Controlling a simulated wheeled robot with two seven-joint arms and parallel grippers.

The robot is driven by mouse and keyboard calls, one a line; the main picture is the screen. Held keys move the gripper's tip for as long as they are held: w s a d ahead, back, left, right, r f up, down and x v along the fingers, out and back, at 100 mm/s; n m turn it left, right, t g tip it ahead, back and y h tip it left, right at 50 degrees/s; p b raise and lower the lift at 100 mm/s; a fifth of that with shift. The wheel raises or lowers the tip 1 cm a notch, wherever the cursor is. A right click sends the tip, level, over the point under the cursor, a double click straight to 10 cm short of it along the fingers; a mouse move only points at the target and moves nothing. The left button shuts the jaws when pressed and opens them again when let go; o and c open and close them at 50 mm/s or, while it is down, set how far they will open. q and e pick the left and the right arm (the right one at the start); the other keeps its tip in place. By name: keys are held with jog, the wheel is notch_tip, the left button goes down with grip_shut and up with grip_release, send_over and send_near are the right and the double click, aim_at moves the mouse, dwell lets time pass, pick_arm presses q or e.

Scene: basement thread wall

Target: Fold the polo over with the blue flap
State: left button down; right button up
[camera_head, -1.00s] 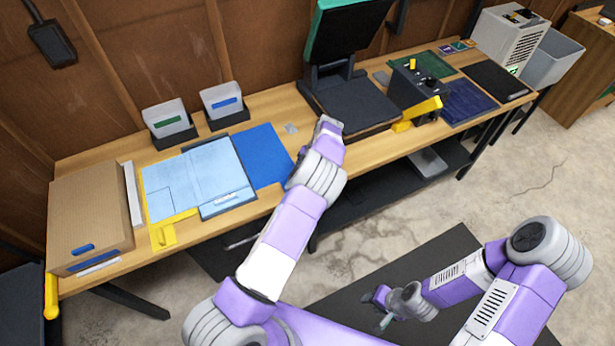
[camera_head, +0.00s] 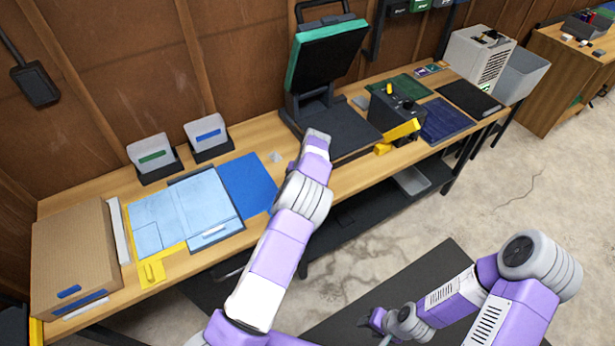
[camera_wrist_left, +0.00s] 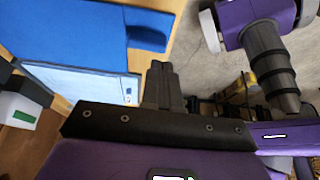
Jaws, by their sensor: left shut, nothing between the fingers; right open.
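The light blue polo (camera_head: 190,208) lies flat on the folding board, partly over its dark grey middle panel (camera_head: 217,236). The blue flap (camera_head: 248,185) lies flat and bare on the table, right of the polo. In the left wrist view the blue flap (camera_wrist_left: 65,32) and the polo (camera_wrist_left: 80,83) both show. My left arm reaches over the table right of the blue flap; its fingers are hidden in the head view. In the left wrist view my left gripper (camera_wrist_left: 160,82) is shut and empty, apart from the flap. My right gripper (camera_head: 376,321) is open and low, away from the table.
A yellow flap (camera_head: 152,272) shows at the polo's left edge. A cardboard box (camera_head: 75,250) stands at the left end. Two small bins (camera_head: 152,155) (camera_head: 208,135) stand behind the board. A heat press (camera_head: 325,75) stands to the right of the blue flap.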

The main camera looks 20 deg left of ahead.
pick_arm(q)
jog(key=w+d+r+p, duration=0.1)
jog(key=w+d+r, duration=0.3)
jog(key=r, duration=0.1)
jog(key=shift+w, duration=0.15)
jog(key=shift+r, duration=0.2)
dwell(0.4)
